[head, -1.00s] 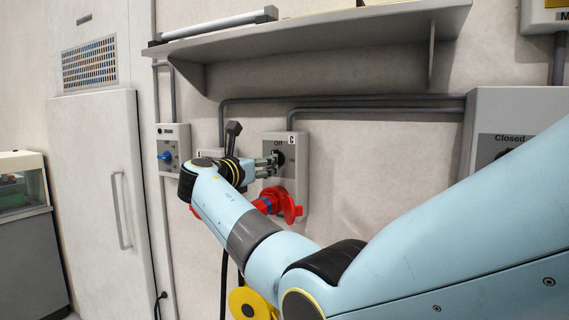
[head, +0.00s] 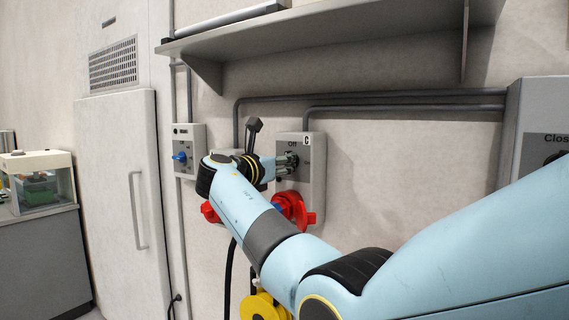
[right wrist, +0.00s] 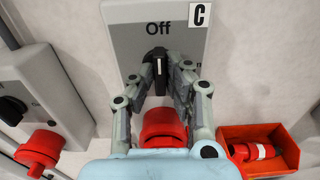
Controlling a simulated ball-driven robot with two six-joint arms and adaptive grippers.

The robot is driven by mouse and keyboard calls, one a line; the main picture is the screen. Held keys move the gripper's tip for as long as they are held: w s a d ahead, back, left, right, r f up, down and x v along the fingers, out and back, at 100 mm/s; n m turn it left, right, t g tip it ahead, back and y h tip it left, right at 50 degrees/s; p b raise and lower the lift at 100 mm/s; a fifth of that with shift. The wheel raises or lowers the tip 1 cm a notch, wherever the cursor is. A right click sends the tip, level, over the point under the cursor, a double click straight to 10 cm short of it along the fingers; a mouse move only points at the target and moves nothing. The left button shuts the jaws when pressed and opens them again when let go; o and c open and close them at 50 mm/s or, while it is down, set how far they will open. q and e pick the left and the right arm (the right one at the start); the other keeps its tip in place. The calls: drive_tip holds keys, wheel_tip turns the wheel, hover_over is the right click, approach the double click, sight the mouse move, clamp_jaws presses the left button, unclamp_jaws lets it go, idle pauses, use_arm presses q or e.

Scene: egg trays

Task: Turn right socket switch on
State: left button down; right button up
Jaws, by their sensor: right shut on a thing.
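The right socket box is a grey wall box marked C (head: 317,175); it also fills the top of the right wrist view (right wrist: 190,40). Its black rotary switch (right wrist: 156,68) has a white mark standing upright, in line with the word Off above it. My right gripper (head: 287,163) is at this switch. In the right wrist view its two fingers (right wrist: 160,82) are closed around the knob, one on each side. My left gripper is not seen.
Another socket box (right wrist: 50,85) with a black knob and a red plug (right wrist: 40,148) stands just left. A box with a blue knob (head: 187,150) is farther left. A shelf (head: 330,30) overhangs above. A yellow round thing (head: 258,305) hangs below my arm.

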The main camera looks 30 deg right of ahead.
clamp_jaws()
drive_tip(key=shift+m, duration=0.3)
drive_tip(key=shift+f+m+b, duration=0.15)
drive_tip(key=shift+m+b, duration=0.7)
drive_tip(key=shift+m, duration=0.05)
drive_tip(key=m+b, duration=0.4)
drive_tip(key=m, duration=0.2)
drive_tip(key=shift+f+b, duration=0.1)
drive_tip(key=shift+b, duration=0.25)
drive_tip(key=m+b, duration=0.4)
drive_tip(key=m, duration=0.1)
drive_tip(key=shift+m+b, duration=0.3)
drive_tip(key=shift+b, duration=0.05)
drive_tip(key=shift+m+b, duration=1.65)
drive_tip(key=shift+m, duration=0.25)
